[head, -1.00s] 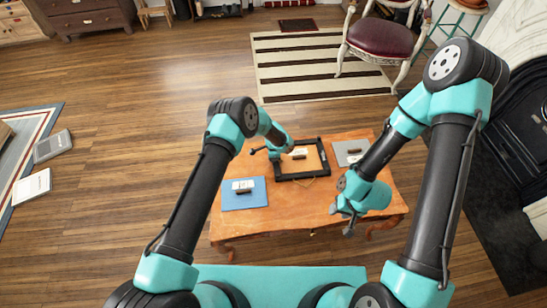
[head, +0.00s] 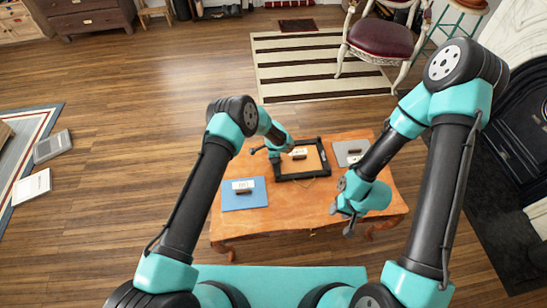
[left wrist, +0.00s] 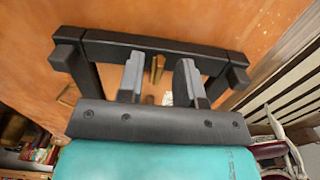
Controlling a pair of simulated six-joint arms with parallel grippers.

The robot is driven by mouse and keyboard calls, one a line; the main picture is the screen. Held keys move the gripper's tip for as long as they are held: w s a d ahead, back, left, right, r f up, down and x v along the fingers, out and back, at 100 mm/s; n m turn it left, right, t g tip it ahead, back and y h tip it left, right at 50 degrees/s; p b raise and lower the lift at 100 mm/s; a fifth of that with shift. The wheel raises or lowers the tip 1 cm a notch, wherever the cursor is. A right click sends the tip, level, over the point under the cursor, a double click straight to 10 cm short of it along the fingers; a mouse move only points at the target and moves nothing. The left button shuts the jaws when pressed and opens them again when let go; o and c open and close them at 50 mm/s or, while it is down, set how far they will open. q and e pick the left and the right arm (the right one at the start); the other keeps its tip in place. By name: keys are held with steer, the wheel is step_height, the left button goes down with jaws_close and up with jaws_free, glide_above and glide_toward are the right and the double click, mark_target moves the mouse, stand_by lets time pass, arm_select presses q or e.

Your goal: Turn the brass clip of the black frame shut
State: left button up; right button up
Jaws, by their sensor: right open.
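The black frame (head: 297,177) lies on the orange wooden table, with a tan panel inside it. In the left wrist view a bar of the frame (left wrist: 200,52) runs across, and the small upright brass clip (left wrist: 157,69) shows against it. My left gripper (head: 272,152) is at the frame's left side in the head view. In the left wrist view its two grey fingers (left wrist: 159,77) are apart, with the clip seen in the gap between them; contact cannot be told. My right gripper (head: 341,219) is open and empty over the table's front right part.
A blue mat (head: 233,203) with a small pale and dark item lies left of the frame. A grey plate (head: 341,148) with a small item lies at the back right, partly behind my right arm. The table (head: 285,215) is bare in front of the frame.

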arm_select(q)
step_height(320, 180, up, 17)
stand_by(0.5)
stand_by(0.4)
steer(key=s+a+n+h, duration=0.1)
steer(key=s+a+n, duration=0.5)
steer(key=s, duration=0.5)
steer(key=s+a+f+n+h, duration=0.1)
steer(key=s+a+n, duration=0.5)
steer(key=s, duration=0.5)
steer(key=s+a+n+h, duration=0.1)
steer(key=s+a+n, duration=0.5)
steer(key=s+a, duration=0.3)
steer(key=shift+s+a+f+t+h, duration=0.2)
steer(key=shift+s+f+t+h, duration=0.15)
steer(key=shift+s, duration=0.75)
